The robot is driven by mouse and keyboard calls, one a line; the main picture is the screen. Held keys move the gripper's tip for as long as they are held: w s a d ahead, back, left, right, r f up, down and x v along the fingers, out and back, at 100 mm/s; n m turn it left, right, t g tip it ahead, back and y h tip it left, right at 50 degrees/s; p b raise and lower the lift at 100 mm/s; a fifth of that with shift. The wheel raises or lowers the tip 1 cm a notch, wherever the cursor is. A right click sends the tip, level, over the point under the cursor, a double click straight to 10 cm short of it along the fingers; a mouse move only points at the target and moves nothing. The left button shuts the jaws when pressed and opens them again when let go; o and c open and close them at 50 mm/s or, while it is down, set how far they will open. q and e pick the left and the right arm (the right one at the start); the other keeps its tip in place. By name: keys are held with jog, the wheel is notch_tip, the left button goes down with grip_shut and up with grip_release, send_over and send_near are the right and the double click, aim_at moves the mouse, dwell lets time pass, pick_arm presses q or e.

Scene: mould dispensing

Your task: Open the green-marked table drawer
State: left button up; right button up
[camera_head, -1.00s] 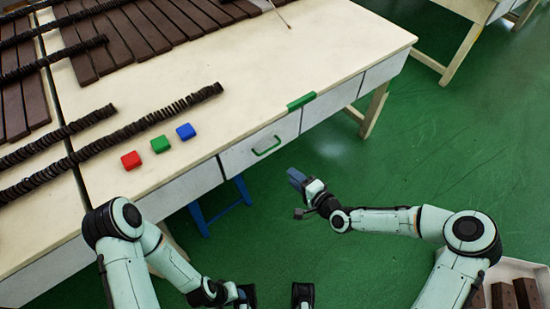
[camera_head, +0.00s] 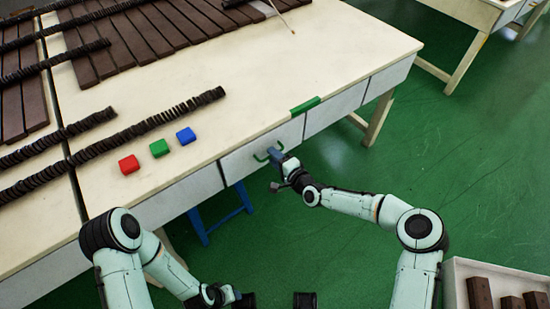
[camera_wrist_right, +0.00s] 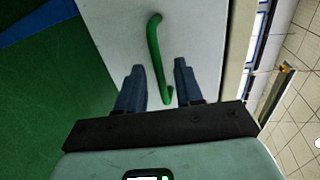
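The table drawer (camera_head: 240,163) is a white front under the table edge with a green handle (camera_head: 262,155). It looks shut. A green marker strip (camera_head: 305,106) sits on the table edge above and to the right of the handle. My right gripper (camera_head: 277,154) is at the handle. In the right wrist view the green handle (camera_wrist_right: 156,55) runs lengthwise between the two open blue fingers (camera_wrist_right: 160,80), with a gap on each side. The white drawer front (camera_wrist_right: 190,40) lies behind it. My left gripper (camera_head: 238,297) is low at the bottom of the head view, and its fingers are not clear.
Red (camera_head: 129,165), green (camera_head: 159,148) and blue (camera_head: 186,136) blocks lie on the table (camera_head: 230,60), with dark bars and rows of discs beyond. A blue stool (camera_head: 220,212) stands under the table. A white crate (camera_head: 455,290) with brown bars is at lower right. Green floor is open in front.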

grip_shut()
dwell(1.5)
